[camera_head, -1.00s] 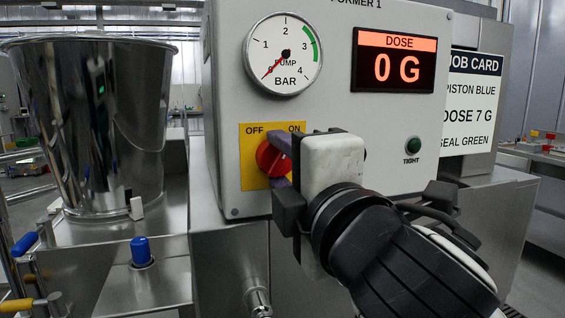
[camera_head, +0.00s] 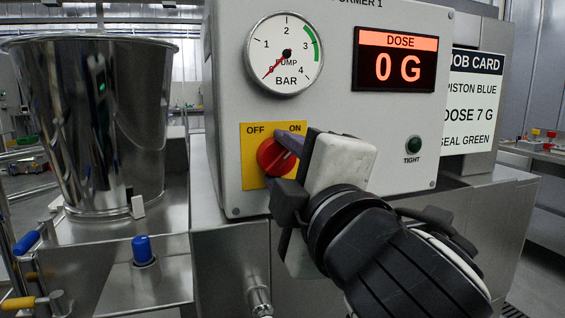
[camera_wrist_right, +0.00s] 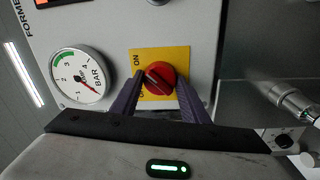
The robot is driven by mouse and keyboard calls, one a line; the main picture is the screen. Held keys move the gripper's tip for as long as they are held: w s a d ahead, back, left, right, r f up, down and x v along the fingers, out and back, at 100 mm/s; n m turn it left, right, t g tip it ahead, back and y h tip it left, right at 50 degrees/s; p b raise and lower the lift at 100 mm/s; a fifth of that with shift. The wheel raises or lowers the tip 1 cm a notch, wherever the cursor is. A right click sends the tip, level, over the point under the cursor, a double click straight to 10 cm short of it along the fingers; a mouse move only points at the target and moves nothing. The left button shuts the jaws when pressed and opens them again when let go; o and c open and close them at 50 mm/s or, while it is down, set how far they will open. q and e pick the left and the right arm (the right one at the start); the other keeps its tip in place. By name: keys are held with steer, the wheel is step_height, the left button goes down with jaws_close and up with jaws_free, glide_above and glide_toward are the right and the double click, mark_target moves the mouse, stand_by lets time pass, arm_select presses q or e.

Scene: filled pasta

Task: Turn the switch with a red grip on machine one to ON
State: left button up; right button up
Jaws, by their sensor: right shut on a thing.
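The switch's round red grip (camera_head: 272,157) sits on a yellow plate (camera_head: 251,178) marked OFF at left and ON at right, on machine one's grey front panel. It also shows in the right wrist view (camera_wrist_right: 160,75). My right gripper (camera_head: 283,158) comes from the lower right, its body tilted, and is shut on the red grip. In the right wrist view its purple fingers (camera_wrist_right: 158,92) stand on either side of the grip. The fingers hide part of the grip in the head view, so its exact pointing is hard to tell. My left gripper is out of view.
Above the switch are a pressure gauge (camera_head: 284,54) with its needle at 0 and a dose display (camera_head: 401,62) reading 0 G. A steel hopper (camera_head: 95,120) and blue-capped fitting (camera_head: 142,250) stand at left.

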steer(key=o, duration=1.1)
steer(key=shift+c, duration=0.2)
arm_select(q)
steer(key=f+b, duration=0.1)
steer(key=b, duration=0.1)
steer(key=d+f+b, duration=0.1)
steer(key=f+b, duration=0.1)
steer(key=b, duration=0.1)
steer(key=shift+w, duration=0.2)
arm_select(e)
steer(key=v, duration=1)
steer(key=shift+s, duration=0.15)
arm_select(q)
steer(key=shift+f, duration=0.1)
